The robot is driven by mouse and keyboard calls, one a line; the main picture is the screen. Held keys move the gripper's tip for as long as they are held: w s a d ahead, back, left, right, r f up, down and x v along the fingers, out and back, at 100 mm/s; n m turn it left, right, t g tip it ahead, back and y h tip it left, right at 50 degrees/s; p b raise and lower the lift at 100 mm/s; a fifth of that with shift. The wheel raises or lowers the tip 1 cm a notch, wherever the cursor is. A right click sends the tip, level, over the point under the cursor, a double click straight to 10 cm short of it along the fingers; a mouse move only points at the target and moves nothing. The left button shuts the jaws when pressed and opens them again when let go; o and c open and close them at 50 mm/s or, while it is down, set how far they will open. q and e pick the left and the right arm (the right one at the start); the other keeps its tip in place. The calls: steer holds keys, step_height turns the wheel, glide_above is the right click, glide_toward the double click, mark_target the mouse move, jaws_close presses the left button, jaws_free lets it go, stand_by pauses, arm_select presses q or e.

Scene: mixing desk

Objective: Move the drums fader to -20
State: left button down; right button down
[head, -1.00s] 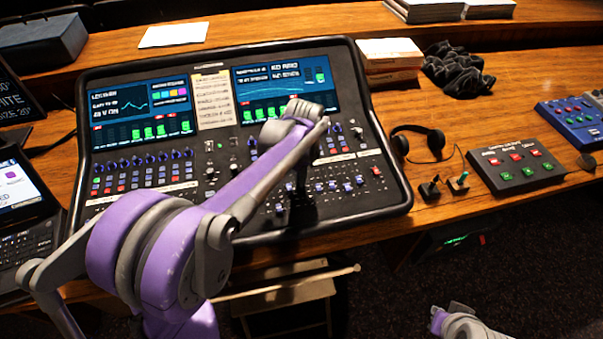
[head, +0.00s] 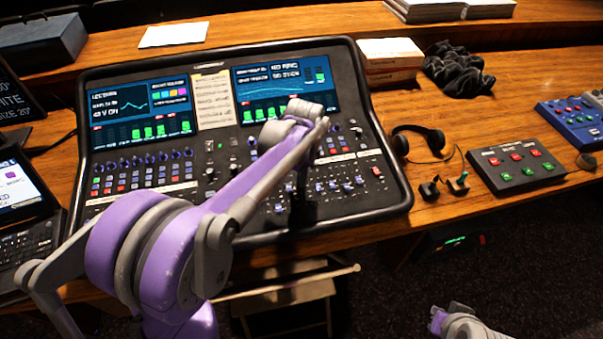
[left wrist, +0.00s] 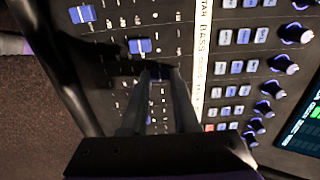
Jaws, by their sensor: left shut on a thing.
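The mixing desk (head: 345,215) has two lit screens above rows of knobs, buttons and faders. My left gripper (head: 300,212) reaches down onto its front fader area; the arm hides part of the panel. Blue fader caps (left wrist: 140,46) show beyond the fingertips. A white label strip (left wrist: 203,40) reads "BASS" beside the faders; the lettering lower down is too blurred to tell, so I cannot read the drums label.
Black headphones (head: 433,142) and a control box with red and green buttons (head: 515,165) lie right of the desk. A laptop (head: 30,215) stands at the left. Part of my right arm shows at the bottom right, without its fingers.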

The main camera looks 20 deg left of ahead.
mark_target(304, 192)
arm_select(q)
steer(key=s+d, duration=0.2)
steer(key=s, duration=0.1)
steer(key=shift+d+f+b, duration=0.15)
steer(key=shift+b, duration=0.15)
steer(key=c, duration=0.6)
jaws_free()
steer(key=shift+c, duration=0.2)
step_height(304, 192, up, 11)
steer(key=shift+s+d+p, duration=0.25)
steer(key=shift+s+p, duration=0.1)
steer(key=shift+s, duration=0.1)
steer(key=shift+f, duration=0.15)
steer(key=s+d+f+n+t, duration=0.1)
steer(key=s+f+n+t, duration=0.1)
steer(key=s+f+n, duration=0.3)
steer(key=s+d+f+n+t, duration=0.1)
steer(key=s+f+n, duration=0.4)
steer(key=s, duration=0.7)
steer(key=shift+s+n+t+h, duration=0.3)
steer(key=shift+s+t+h, duration=0.1)
steer(key=shift+t, duration=0.4)
